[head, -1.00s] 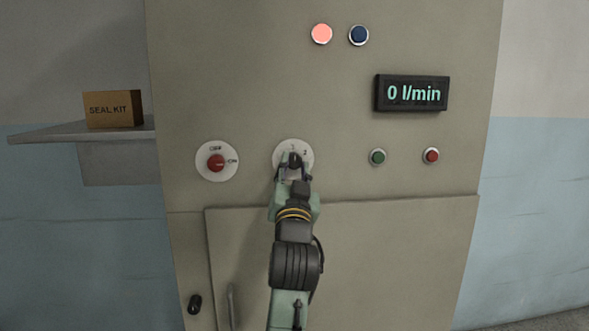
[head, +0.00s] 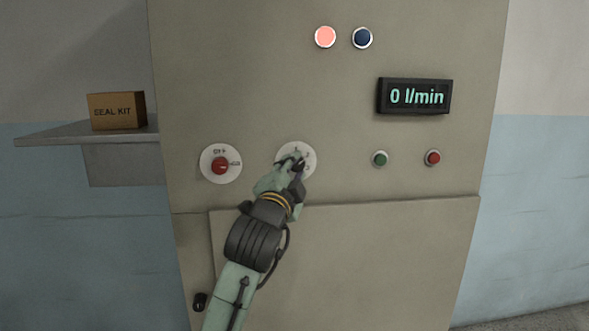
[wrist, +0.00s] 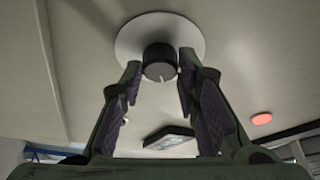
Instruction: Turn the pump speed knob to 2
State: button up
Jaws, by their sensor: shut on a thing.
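The pump speed knob (wrist: 160,62) is a dark round knob with a white mark, on a pale round dial plate (wrist: 136,40). My gripper (wrist: 159,76) is shut on the knob, one finger on each side. In the head view, my gripper (head: 298,168) comes in from the lower left and hides much of the knob, so its exact setting is hard to read. The display (head: 416,96) reads 0 l/min.
A red OFF/ON knob (head: 220,166) is just left of the dial. Green (head: 380,159) and red (head: 433,158) buttons are to the right. A lit pink lamp (head: 325,37) and a dark blue one (head: 362,38) are above. A seal kit box (head: 117,111) stands on a side shelf (head: 60,134).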

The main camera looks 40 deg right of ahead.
jog(key=shift+m+g, duration=0.4)
jog(key=shift+m, duration=0.3)
jog(key=o, duration=1.2)
jog(key=shift+r, duration=0.1)
jog(key=shift+c, duration=0.2)
jog(key=shift+a, duration=0.1)
jog(key=v, duration=1.2)
jog(key=shift+r, duration=0.2)
